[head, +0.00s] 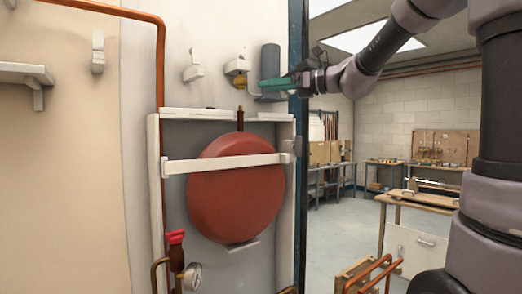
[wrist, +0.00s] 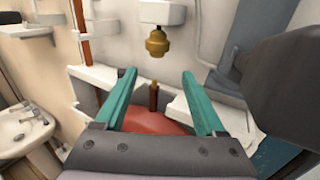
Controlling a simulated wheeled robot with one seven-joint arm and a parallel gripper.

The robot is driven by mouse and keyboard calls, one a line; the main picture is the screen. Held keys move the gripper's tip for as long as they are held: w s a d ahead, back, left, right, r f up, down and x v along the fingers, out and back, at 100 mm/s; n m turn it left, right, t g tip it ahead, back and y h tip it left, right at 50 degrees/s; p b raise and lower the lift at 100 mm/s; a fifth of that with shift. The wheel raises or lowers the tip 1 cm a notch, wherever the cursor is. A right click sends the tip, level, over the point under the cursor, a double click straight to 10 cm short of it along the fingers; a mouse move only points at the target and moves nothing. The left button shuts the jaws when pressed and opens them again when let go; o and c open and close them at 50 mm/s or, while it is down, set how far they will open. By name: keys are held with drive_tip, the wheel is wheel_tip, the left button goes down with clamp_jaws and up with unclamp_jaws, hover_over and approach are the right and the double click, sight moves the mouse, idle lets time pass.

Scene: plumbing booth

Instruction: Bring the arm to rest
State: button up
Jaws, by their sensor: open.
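My gripper (head: 282,85) is at the upper middle of the head view, at the end of my arm, which reaches in from the right. In the wrist view its two teal fingers (wrist: 160,100) stand wide apart with nothing between them. Beyond the fingers lie the red round vessel (head: 236,187) and a short copper stub (wrist: 154,97) rising from its top. A brass fitting (wrist: 157,43) hangs above the stub under a white bracket (wrist: 162,12); the fitting also shows in the head view (head: 240,81). The gripper appears clear of them.
A white frame with a crossbar (head: 225,163) holds the vessel. A copper pipe (head: 160,70), a red-handled valve (head: 176,238) and a gauge (head: 192,276) are at left. Open floor (head: 335,235) and workbenches lie right.

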drive_tip(key=s+d+f+n+h, duration=0.7)
drive_tip(key=s+d+f+n, duration=0.1)
drive_tip(key=s+f+n, duration=0.2)
drive_tip(key=s+d+f+n+g+h, duration=0.1)
drive_tip(key=s+d+f+n+h, duration=0.5)
drive_tip(key=s+d+f+n, duration=0.3)
drive_tip(key=s+f+n, duration=0.1)
drive_tip(key=s+f, duration=0.2)
drive_tip(key=shift+s+d+g+h, duration=0.2)
drive_tip(key=shift+g+h, duration=0.1)
drive_tip(key=shift+h, duration=0.1)
idle(0.3)
